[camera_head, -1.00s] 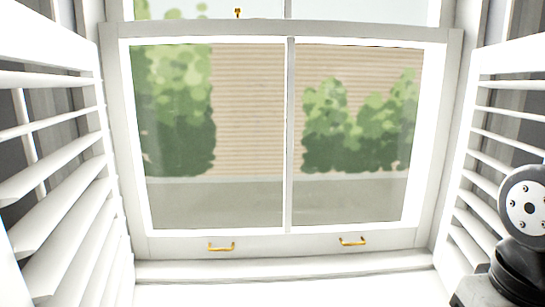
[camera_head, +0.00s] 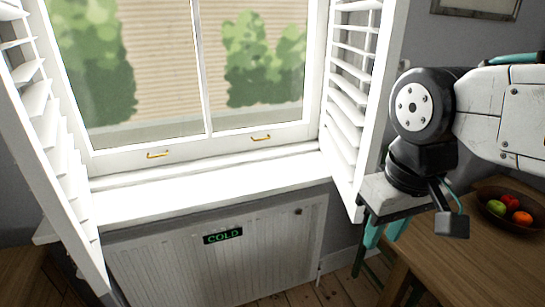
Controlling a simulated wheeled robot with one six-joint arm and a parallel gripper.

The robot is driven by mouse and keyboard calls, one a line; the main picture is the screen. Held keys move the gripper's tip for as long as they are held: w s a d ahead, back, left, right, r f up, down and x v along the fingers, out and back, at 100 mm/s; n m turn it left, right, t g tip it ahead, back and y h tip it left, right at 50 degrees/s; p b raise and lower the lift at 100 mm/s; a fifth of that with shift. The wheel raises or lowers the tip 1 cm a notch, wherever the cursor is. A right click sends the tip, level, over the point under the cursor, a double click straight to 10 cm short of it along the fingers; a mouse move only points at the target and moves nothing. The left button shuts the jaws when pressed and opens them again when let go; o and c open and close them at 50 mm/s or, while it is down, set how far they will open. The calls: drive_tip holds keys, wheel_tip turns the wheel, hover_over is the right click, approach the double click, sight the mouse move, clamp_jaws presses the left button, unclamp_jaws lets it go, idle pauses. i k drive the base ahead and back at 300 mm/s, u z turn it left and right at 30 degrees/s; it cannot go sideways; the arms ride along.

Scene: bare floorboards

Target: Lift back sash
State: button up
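The white window sash with two glass panes (camera_head: 203,70) fills the upper middle of the head view. Its bottom rail is down at the sill and carries two brass handles, one on the left (camera_head: 158,155) and one on the right (camera_head: 261,138). The sash's top and any other sash behind it are outside the view. My gripper (camera_head: 385,237) hangs to the right of the window, beyond the right shutter and well apart from the handles. Its teal fingers point down and stand apart with nothing between them.
Louvred shutters stand swung open at left (camera_head: 62,165) and right (camera_head: 352,110) of the window. The white sill (camera_head: 210,188) is clear, above a panelled front with a "COLD" sign (camera_head: 222,236). A wooden table (camera_head: 480,265) with a fruit bowl (camera_head: 511,224) stands at right.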

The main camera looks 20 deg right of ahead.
sight(104, 162)
drive_tip(key=k, duration=0.85)
drive_tip(key=u, duration=0.85)
drive_tip(key=i, duration=1.7)
drive_tip(key=z, duration=0.8)
